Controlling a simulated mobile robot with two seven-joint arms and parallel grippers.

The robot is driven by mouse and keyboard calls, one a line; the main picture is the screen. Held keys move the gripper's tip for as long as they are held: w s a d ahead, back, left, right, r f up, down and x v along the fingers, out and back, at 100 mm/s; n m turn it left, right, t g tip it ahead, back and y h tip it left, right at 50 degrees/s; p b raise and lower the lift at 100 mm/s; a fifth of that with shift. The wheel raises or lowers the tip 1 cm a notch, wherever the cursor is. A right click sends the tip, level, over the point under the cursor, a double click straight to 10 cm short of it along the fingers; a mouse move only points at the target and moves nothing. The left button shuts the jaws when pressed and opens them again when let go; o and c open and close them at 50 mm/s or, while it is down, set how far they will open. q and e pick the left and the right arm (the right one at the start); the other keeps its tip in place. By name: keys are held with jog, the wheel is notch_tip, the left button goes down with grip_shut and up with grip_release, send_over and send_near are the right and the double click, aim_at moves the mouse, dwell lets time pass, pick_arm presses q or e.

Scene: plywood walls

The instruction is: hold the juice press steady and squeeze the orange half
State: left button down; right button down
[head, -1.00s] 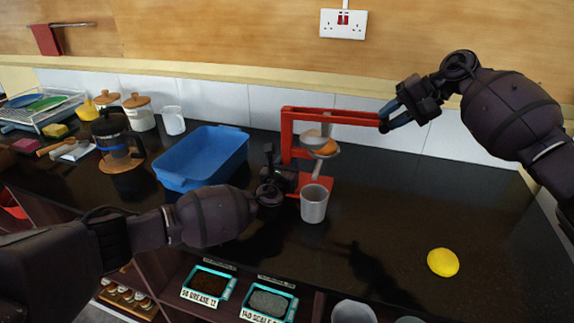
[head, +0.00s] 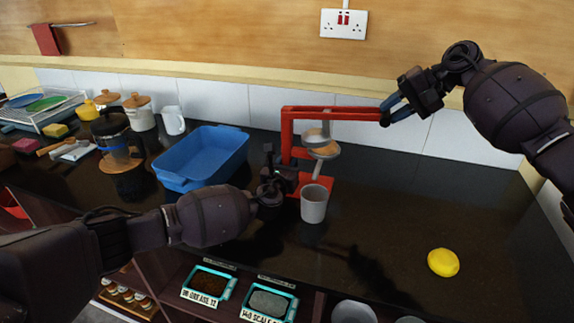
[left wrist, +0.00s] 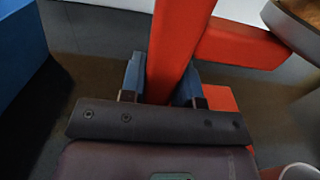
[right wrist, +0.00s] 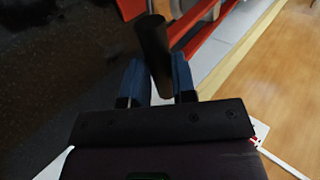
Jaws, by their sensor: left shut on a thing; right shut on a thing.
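The red juice press (head: 287,135) stands on the dark worktop, its lever arm (head: 340,113) about level and pointing right. The orange half (head: 318,137) sits in the press's cup, mostly hidden under the upper cone. A grey cup (head: 314,204) stands upright in front of the press. My left gripper (head: 280,178) is shut on the press's upright, whose red post shows between the fingers in the left wrist view (left wrist: 172,60). My right gripper (head: 390,112) is shut on the dark handle at the lever's end, also seen in the right wrist view (right wrist: 154,45).
A blue tub (head: 205,160) stands left of the press, and a coffee pot (head: 115,140) is further left. A yellow lemon (head: 443,262) lies at the right front. A tiled wall is behind.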

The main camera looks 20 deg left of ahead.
jog(key=c, duration=0.8)
grip_release()
jog(key=shift+c, duration=0.2)
jog(key=shift+r, duration=0.15)
notch_tip(320, 180, up, 8)
pick_arm(q)
jog(key=c, duration=0.8)
grip_release()
jog(key=s, duration=1.2)
